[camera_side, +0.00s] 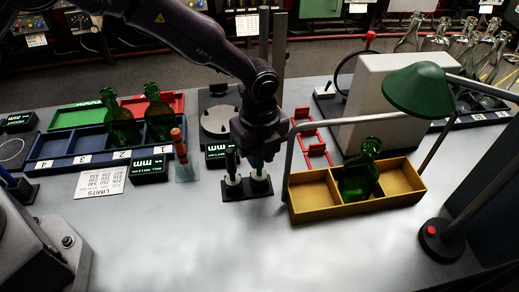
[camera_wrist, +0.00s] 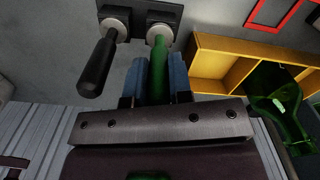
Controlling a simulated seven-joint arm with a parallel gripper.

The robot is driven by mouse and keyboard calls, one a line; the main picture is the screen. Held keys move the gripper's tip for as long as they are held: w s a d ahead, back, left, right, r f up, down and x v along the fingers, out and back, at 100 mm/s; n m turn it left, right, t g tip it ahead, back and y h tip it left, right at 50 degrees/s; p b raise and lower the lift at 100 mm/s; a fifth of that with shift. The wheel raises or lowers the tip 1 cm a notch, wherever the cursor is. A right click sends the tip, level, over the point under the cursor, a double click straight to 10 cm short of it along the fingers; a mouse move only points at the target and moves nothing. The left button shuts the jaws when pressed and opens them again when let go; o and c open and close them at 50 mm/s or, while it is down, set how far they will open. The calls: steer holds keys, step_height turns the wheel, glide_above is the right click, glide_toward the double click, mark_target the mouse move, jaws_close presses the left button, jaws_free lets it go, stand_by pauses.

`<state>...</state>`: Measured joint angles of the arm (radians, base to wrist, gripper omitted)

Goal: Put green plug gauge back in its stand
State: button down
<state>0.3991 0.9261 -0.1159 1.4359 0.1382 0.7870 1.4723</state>
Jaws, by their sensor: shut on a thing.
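The black stand (camera_side: 246,195) with two pale round seats is on the table below my gripper. It also shows at the top of the wrist view (camera_wrist: 140,8). A black plug gauge (camera_wrist: 97,68) stands in the left seat. The green plug gauge (camera_wrist: 158,62) is between the blue fingers of my gripper (camera_wrist: 160,78), which is shut on it. Its far end meets the right seat in the wrist view; I cannot tell how deep it sits. In the side view my gripper (camera_side: 259,166) is over the right seat and hides the green gauge.
A yellow crate (camera_side: 345,211) with a green bottle (camera_side: 361,172) stands close on the right, a grey handle bar at its left end. An orange-topped marker (camera_side: 180,148) and a display (camera_side: 148,169) are to the left. The front table is clear.

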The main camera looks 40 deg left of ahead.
steer(key=c, duration=0.9)
jaws_free()
steer(key=shift+c, duration=0.2)
step_height(320, 180, up, 12)
steer(key=shift+s+r+n, duration=0.1)
steer(key=shift+r+n, duration=0.15)
steer(key=shift+n, duration=0.75)
steer(key=s+a+r+n+t, duration=0.2)
steer(key=s+a+r+n, duration=0.5)
steer(key=s+a+n, duration=0.3)
steer(key=s+a+r+n+t, duration=0.3)
steer(key=s+a+r+n, duration=0.4)
steer(key=s+a+n, duration=0.4)
steer(key=shift+s+a+t, duration=0.3)
steer(key=shift+s+a, duration=0.3)
steer(key=shift+s, duration=0.65)
